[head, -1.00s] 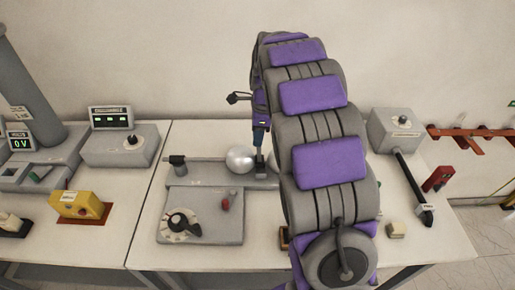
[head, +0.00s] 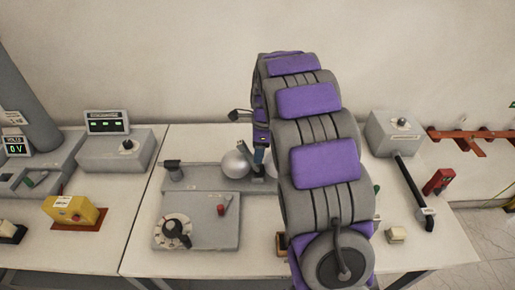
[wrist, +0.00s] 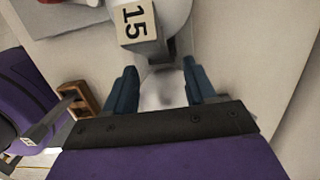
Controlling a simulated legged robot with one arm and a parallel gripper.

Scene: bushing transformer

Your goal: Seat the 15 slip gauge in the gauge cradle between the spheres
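The slip gauge marked 15 (wrist: 135,22) shows at the top of the wrist view, beyond my fingertips. Its pale labelled face is towards the camera, against a light grey rounded surface. My gripper (wrist: 158,82) has its two blue fingers spread, with no gauge between them. In the head view my gripper (head: 259,158) is low beside the left silver sphere (head: 235,164). The right sphere (head: 271,165) is mostly hidden by my arm. The cradle between the spheres is largely covered, so I cannot tell how the gauge sits in it.
A control box with a dial (head: 198,219) stands in front of the sphere stand (head: 205,178). A wooden holder (wrist: 82,103) is left of my fingers in the wrist view. A grey box (head: 394,133) and black rod (head: 413,193) are on the right. My arm hides the middle bench.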

